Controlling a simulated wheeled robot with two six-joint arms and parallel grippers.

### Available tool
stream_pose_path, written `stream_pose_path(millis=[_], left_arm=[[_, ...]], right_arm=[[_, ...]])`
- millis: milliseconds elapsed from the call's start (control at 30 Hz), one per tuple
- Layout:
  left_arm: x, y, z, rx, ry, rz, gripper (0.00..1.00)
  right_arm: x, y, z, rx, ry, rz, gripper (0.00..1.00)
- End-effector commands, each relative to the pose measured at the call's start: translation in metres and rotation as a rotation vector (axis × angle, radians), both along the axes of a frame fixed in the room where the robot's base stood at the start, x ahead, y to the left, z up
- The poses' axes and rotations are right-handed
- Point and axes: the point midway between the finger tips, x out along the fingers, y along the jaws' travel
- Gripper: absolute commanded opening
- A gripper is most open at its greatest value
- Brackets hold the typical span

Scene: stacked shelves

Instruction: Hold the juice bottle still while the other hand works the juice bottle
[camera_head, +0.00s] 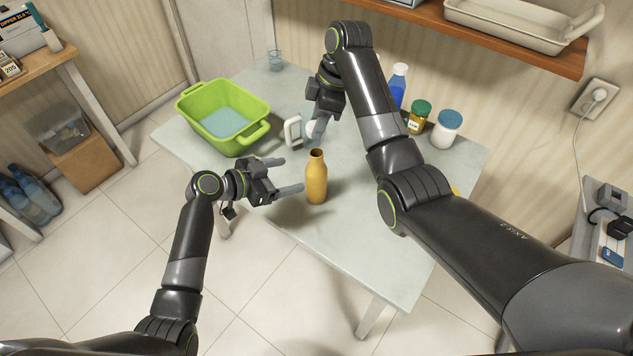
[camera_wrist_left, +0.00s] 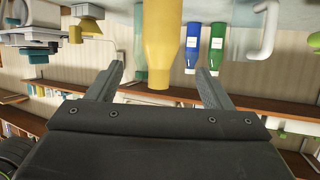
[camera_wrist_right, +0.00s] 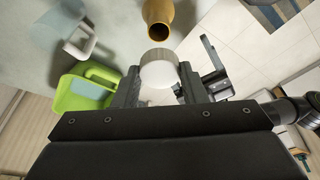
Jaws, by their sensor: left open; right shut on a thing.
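The juice bottle (camera_head: 316,182) is orange-yellow and stands upright on the table, its mouth open with no cap on it. My left gripper (camera_head: 293,174) is open at the left of the bottle, fingers pointing towards it. In the left wrist view the bottle (camera_wrist_left: 162,45) lies ahead, in line with the gap between the fingers. My right gripper (camera_head: 319,124) is shut on a white round cap (camera_wrist_right: 158,70), behind and above the bottle in the head view. The bottle's open mouth (camera_wrist_right: 158,28) shows just beyond the cap in the right wrist view.
A blue bottle (camera_head: 398,85), a green-lidded jar (camera_head: 419,118) and a blue-lidded white jar (camera_head: 446,129) stand at the back right.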

Motion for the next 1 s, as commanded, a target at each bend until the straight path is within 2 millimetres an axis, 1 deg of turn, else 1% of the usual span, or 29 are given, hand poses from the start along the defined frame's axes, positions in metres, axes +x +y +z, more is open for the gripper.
stream_pose_path(millis=[267, 367, 467, 733, 1000], left_arm=[[0.0, 0.0, -0.001, 0.0, 0.002, 0.002, 0.74], [0.003, -0.004, -0.003, 0.0, 0.003, 0.002, 0.74], [0.009, -0.013, -0.006, -0.002, 0.002, 0.003, 0.74], [0.03, -0.048, -0.024, -0.002, 0.004, 0.002, 0.74], [0.049, -0.075, -0.038, 0.001, 0.004, 0.003, 0.74]], right_arm=[[0.0, 0.0, 0.0, 0.0, 0.0, -0.002, 0.17], [0.0, 0.0, 0.0, 0.0, 0.0, -0.002, 0.17], [0.0, 0.0, 0.0, 0.0, 0.0, -0.002, 0.17], [0.0, 0.0, 0.0, 0.0, 0.0, -0.003, 0.17], [0.0, 0.0, 0.0, 0.0, 0.0, -0.003, 0.17]])
